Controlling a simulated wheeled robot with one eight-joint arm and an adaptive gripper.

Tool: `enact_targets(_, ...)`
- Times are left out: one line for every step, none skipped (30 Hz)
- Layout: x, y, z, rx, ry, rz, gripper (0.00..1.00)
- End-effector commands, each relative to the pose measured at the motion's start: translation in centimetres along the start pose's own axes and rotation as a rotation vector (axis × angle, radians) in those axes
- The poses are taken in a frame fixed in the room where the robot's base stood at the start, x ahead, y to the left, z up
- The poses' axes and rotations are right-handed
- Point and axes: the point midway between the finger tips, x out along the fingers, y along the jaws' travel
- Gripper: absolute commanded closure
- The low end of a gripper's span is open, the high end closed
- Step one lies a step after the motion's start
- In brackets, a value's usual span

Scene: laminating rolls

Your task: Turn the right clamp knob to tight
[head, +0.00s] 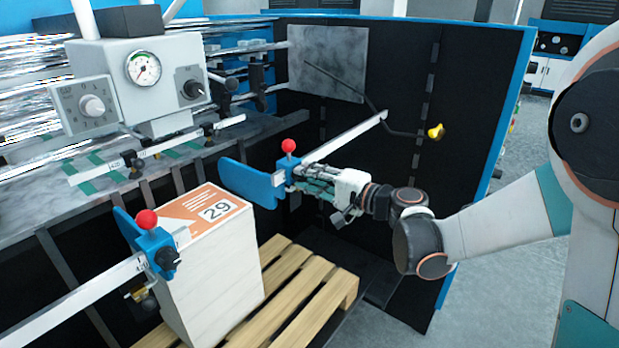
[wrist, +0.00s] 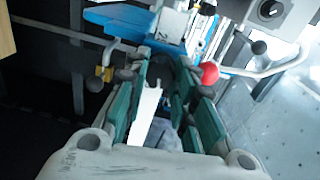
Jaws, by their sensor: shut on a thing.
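The right clamp (head: 293,174) is a blue block with a red ball (head: 289,146) on top, on a white graduated bar. It carries a long blue plate (head: 248,184) to its left. My gripper (head: 295,184) reaches in from the right, its fingertips at the front of this clamp. In the wrist view its teal-padded fingers (wrist: 172,66) are closed around the dark clamp knob, mostly hidden between the tips. The red ball (wrist: 209,73) is just right of the fingers there. The knob's marking cannot be read.
The left clamp (head: 156,248), with its own red ball and black knob, stands beside a paper stack (head: 214,270) marked 29 on a wooden pallet (head: 315,300). A gauge box (head: 140,75) is above. A yellow-tipped rod (head: 436,132) hangs behind my wrist.

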Motion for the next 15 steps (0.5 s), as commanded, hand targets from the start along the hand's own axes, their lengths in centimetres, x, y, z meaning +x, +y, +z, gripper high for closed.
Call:
enact_targets(-0.02, 0.02, -0.05, 0.030, -0.001, 0.001, 1.00)
enact_targets(-0.02, 0.02, -0.05, 0.050, -0.002, 0.001, 1.00)
enact_targets(-0.02, 0.02, -0.06, 0.074, -0.003, 0.001, 1.00)
enact_targets(-0.02, 0.03, -0.07, 0.090, -0.004, 0.001, 1.00)
enact_targets(-0.02, 0.03, -0.07, 0.107, -0.005, 0.002, 1.00)
enact_targets(-0.02, 0.03, -0.08, 0.125, -0.006, 0.002, 1.00)
enact_targets(-0.03, 0.03, -0.08, 0.139, -0.007, 0.002, 1.00)
enact_targets(-0.03, 0.03, -0.09, 0.151, -0.007, 0.002, 1.00)
enact_targets(-0.03, 0.04, -0.09, 0.165, -0.008, 0.002, 1.00)
enact_targets(-0.03, 0.04, -0.09, 0.175, -0.009, 0.002, 1.00)
enact_targets(-0.03, 0.04, -0.09, 0.183, -0.009, 0.002, 1.00)
enact_targets(-0.03, 0.04, -0.09, 0.193, -0.010, 0.003, 1.00)
enact_targets(-0.03, 0.04, -0.08, 0.200, -0.011, 0.003, 1.00)
enact_targets(-0.02, 0.04, -0.08, 0.205, -0.011, 0.003, 1.00)
enact_targets(-0.03, 0.05, -0.08, 0.210, -0.011, 0.003, 1.00)
